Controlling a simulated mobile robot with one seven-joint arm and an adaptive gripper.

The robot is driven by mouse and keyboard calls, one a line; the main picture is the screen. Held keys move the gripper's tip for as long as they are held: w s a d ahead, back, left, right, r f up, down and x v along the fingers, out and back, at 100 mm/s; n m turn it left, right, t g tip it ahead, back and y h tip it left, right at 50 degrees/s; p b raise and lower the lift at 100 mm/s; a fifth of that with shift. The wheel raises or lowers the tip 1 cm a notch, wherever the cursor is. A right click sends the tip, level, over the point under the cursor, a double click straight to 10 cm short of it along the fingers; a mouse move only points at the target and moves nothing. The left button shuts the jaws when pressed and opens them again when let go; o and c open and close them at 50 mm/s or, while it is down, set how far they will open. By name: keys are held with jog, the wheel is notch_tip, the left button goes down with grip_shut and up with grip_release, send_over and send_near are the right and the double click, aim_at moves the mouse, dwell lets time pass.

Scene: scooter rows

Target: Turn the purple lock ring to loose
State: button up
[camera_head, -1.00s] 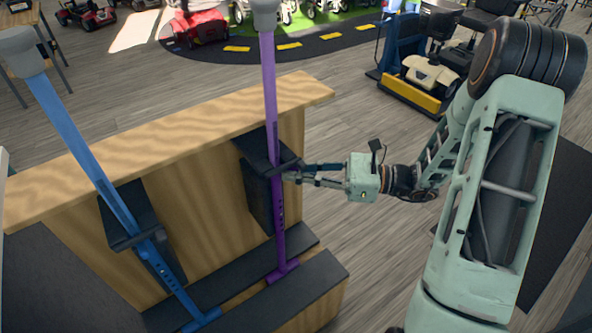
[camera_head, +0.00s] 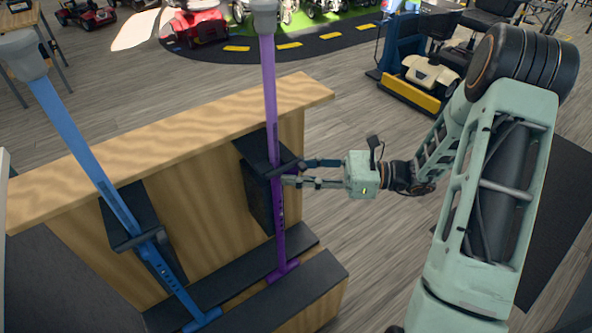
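A purple pole (camera_head: 270,95) with a grey top stands upright in a dark bracket (camera_head: 262,152) on the wooden stand. Its lower part has a row of dark holes. I cannot make out a separate lock ring; the pole's stretch at the bracket is partly covered by the bracket arm and my fingers. My gripper (camera_head: 291,172) reaches in from the right at that height. Its two fingers are spread, one above the other, with a gap between them, and their tips are beside the pole. I cannot tell whether they touch it.
A blue pole (camera_head: 85,145) leans in a second bracket (camera_head: 130,215) at the left. The wooden stand (camera_head: 215,210) has a dark foot ledge (camera_head: 290,295). Open floor (camera_head: 350,250) lies to the right. Scooters (camera_head: 430,72) stand farther back.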

jog(key=shift+d, duration=0.1)
jog(key=s+d, duration=0.1)
jog(key=d, duration=1.1)
jog(key=shift+a, duration=0.15)
